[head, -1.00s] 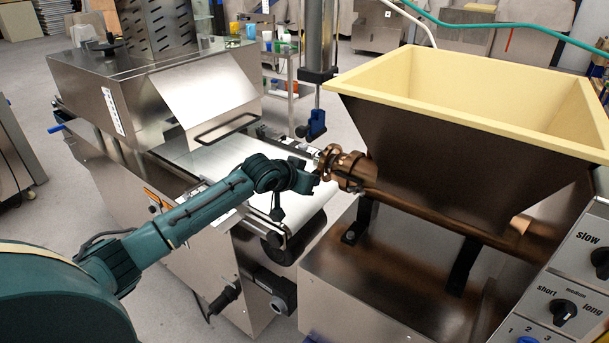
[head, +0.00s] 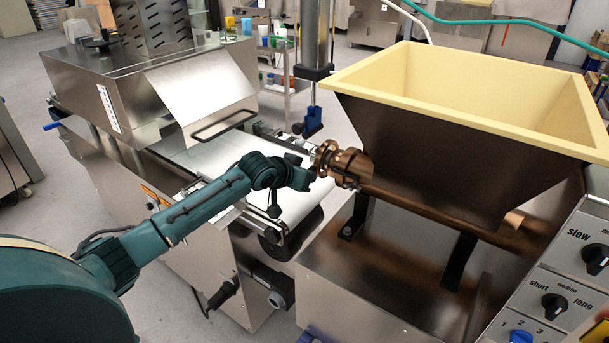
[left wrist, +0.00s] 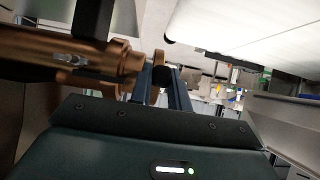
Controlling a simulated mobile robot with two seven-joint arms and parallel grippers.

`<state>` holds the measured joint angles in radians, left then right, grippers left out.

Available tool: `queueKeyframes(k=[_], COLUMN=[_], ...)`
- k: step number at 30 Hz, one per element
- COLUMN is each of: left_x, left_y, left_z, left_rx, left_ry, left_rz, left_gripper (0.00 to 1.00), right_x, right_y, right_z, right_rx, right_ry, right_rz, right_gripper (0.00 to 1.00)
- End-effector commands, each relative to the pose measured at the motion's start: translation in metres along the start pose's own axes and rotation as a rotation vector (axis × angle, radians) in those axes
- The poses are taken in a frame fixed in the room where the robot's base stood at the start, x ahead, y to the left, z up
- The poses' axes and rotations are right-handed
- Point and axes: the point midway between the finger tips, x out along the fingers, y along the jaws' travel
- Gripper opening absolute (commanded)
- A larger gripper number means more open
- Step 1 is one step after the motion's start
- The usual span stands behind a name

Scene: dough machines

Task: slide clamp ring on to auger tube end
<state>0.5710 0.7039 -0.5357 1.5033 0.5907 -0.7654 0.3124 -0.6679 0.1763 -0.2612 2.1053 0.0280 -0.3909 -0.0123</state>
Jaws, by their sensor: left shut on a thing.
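The copper-coloured auger tube (head: 352,166) sticks out to the left from under the hopper. The clamp ring (head: 324,158), also copper-coloured, is at the tube's left end, roughly in line with it. My left gripper (head: 311,174) is shut on the ring from the left. In the left wrist view the gripper's fingers (left wrist: 165,88) have a copper edge of the ring (left wrist: 156,74) between them, beside the tube (left wrist: 60,50). My right gripper is not in view.
The cream-rimmed hopper (head: 455,80) stands above the tube, on a steel body with a knob panel (head: 565,290) at right. A steel machine with a white conveyor belt (head: 215,155) lies close behind and left of my left gripper. A dark column (head: 314,70) stands behind.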

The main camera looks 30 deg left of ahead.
Motion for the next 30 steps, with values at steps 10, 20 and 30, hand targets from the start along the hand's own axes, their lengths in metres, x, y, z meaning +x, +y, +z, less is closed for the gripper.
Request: queueKeyframes(k=[10,20,30], left_x=[-0.001,-0.001,-0.001], left_y=[0.008,0.016,0.025], left_z=[-0.003,-0.003,-0.003], left_rx=[0.000,0.001,0.000], left_ry=[0.005,0.005,0.005], left_rz=[0.001,0.001,0.001], left_gripper=[0.00,0.00,0.00], right_x=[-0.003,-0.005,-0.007], right_y=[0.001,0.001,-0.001], right_z=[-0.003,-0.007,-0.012], right_rx=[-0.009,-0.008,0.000], right_ry=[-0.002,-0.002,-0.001], right_rz=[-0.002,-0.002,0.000], right_gripper=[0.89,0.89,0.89])
